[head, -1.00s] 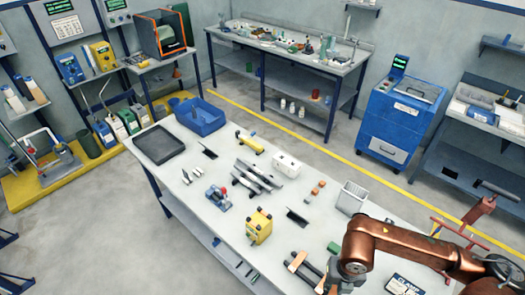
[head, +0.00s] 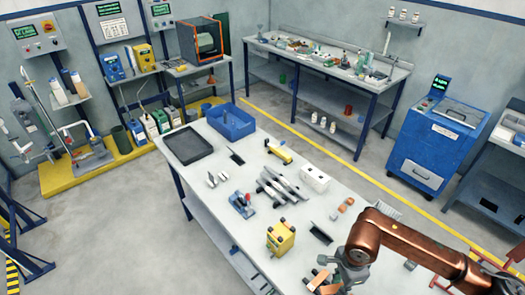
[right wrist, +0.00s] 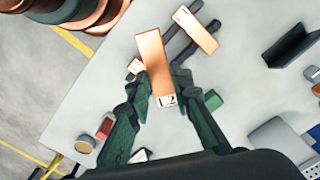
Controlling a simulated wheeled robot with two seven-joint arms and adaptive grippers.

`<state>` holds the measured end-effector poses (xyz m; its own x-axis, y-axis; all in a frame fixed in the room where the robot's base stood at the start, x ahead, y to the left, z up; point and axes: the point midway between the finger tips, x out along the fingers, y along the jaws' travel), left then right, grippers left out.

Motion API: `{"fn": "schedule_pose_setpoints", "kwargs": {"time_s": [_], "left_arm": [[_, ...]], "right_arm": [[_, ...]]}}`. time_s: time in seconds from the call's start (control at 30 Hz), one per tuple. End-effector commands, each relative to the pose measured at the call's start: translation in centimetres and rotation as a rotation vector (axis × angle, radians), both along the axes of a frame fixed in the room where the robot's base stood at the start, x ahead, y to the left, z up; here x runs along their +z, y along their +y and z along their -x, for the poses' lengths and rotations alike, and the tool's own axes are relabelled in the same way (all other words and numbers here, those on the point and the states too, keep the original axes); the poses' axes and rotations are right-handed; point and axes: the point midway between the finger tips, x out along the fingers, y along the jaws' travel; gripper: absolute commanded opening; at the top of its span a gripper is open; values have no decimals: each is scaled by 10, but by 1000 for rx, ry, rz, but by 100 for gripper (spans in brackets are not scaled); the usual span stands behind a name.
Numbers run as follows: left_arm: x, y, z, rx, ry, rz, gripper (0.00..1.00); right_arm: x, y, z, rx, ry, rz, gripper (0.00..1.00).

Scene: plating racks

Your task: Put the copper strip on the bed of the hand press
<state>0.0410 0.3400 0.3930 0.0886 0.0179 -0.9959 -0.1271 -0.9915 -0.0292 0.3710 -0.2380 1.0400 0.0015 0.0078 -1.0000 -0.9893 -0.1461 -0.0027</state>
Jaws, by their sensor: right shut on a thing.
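A copper strip (right wrist: 155,62) with a white tag reading 12 is held near its tagged end between the green fingers of my right gripper (right wrist: 163,88). My right gripper also shows in the head view (head: 346,277), low over the near end of the table. A second copper strip (right wrist: 197,30) lies across dark bars in the right wrist view. I cannot tell for sure which item is the hand press; a small blue device with a red knob (head: 242,204) stands on the table. My left gripper is not in view.
The grey table (head: 205,165) holds a black tray (head: 188,146), a blue bin (head: 231,123), a yellow block (head: 281,237), metal bars (head: 280,188) and a white box (head: 314,180). A yellow platform (head: 62,178) with equipment stands at the left.

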Motion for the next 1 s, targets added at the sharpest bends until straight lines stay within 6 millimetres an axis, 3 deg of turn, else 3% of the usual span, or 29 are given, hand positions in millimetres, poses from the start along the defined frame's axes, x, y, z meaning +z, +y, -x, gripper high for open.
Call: {"fn": "schedule_pose_setpoints", "kwargs": {"time_s": [0.4,0.6,0.8,1.0], "left_arm": [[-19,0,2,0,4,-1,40],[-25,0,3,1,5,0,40],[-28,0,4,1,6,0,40],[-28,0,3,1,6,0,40]], "right_arm": [[-2,15,-36,849,-6,3,0],[-1,21,-49,1193,-6,6,0],[1,24,-56,1383,-5,7,0],[1,24,-57,1427,-4,8,0]]}}
